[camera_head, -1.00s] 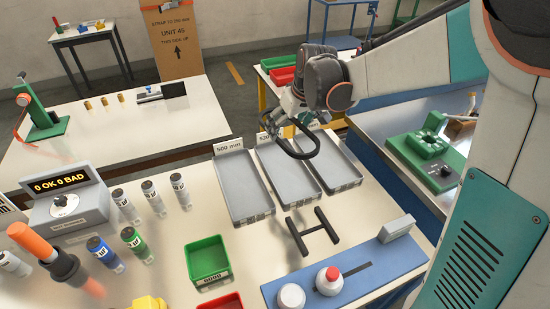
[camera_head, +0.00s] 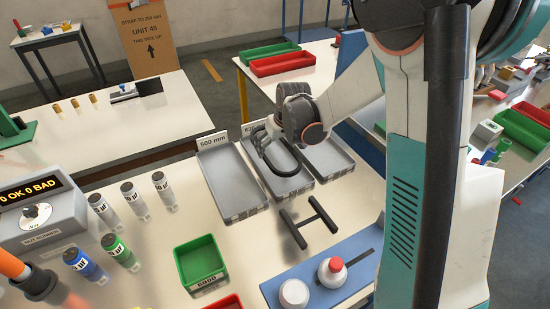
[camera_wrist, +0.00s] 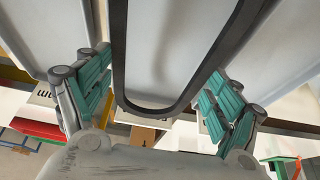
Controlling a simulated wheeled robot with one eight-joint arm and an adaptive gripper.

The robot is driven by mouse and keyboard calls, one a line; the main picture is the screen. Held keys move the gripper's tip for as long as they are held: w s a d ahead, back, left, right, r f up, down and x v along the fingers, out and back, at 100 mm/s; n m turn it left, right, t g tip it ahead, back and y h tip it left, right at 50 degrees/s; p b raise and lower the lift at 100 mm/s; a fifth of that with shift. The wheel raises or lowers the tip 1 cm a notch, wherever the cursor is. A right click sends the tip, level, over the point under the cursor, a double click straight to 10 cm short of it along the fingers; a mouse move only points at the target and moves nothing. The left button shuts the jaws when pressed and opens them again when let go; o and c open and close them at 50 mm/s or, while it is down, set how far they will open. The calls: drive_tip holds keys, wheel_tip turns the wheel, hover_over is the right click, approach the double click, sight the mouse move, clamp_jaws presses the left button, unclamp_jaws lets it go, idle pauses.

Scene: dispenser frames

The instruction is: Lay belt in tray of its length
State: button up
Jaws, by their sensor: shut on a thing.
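My gripper (camera_head: 266,141) is shut on a black belt loop (camera_head: 283,174), with one teal finger on each side of it in the wrist view (camera_wrist: 155,100). The belt (camera_wrist: 151,108) hangs over the middle grey tray (camera_head: 294,198), within its outline. I cannot tell whether it touches the tray floor. The left tray (camera_head: 231,185) is labelled 500 mm and looks empty. The right tray (camera_head: 328,160) also looks empty. The middle tray's label is partly hidden by my gripper, and the right tray's label is hidden.
A blue fixture (camera_head: 345,270) with a red-topped button is nearer. A green bin (camera_head: 199,260) and several cylinders (camera_head: 118,250) stand to the left. Red and green bins (camera_head: 283,63) sit behind.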

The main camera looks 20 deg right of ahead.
sight(273, 160)
drive_tip(key=shift+f+b, duration=0.7)
drive_tip(key=shift+f, duration=1.6)
drive_tip(key=o, duration=1.1)
drive_tip(key=shift+f, duration=0.1)
